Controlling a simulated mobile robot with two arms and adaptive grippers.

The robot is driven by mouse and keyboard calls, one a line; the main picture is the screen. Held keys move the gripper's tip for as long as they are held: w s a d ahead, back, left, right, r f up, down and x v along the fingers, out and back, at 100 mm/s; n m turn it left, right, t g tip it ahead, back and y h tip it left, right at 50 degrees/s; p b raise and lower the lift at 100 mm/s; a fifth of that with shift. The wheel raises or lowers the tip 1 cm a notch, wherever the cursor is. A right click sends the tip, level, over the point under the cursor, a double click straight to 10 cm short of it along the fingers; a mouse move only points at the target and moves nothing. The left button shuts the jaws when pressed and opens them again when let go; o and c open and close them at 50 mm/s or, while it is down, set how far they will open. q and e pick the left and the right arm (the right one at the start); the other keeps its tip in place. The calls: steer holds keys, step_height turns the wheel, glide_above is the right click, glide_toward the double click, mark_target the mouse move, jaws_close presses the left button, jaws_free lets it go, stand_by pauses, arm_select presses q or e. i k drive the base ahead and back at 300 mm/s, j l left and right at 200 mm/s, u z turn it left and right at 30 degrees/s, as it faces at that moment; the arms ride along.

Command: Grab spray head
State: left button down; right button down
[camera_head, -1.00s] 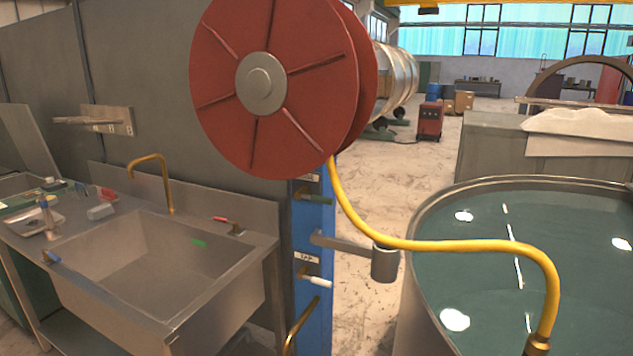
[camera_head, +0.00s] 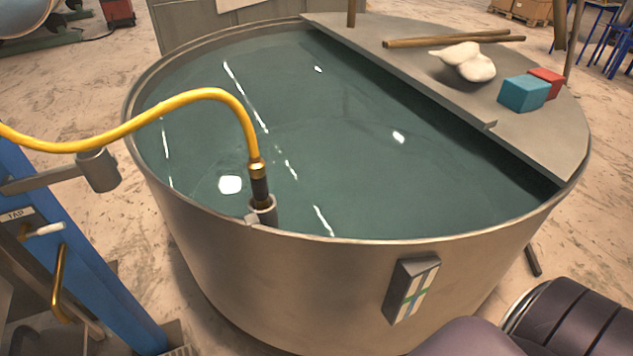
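The spray head (camera_head: 260,185) is a dark cylinder with a brass collar at the end of a yellow hose (camera_head: 190,98). It stands upright in a small grey holder (camera_head: 262,212) on the near rim of a large round metal tank (camera_head: 290,275). Its lower end is hidden in the holder. The hose arches up from it and runs off to the left. Neither gripper shows in the head view. A dark, ribbed part of my own arm is at the bottom right, well apart from the spray head.
The tank holds dark green water (camera_head: 330,140). A metal shelf (camera_head: 540,135) across its right side carries rods, white lumps (camera_head: 466,62), a teal block (camera_head: 524,93) and a red block (camera_head: 549,80). A blue post (camera_head: 75,250) with a hose-guide arm (camera_head: 98,170) stands at left.

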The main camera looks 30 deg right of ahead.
mark_target(256, 167)
steer(key=z, duration=0.6)
steer(key=k+j+u, duration=0.15)
steer(key=k, duration=0.35)
steer(key=k+j+u, duration=0.15)
steer(key=k, duration=0.35)
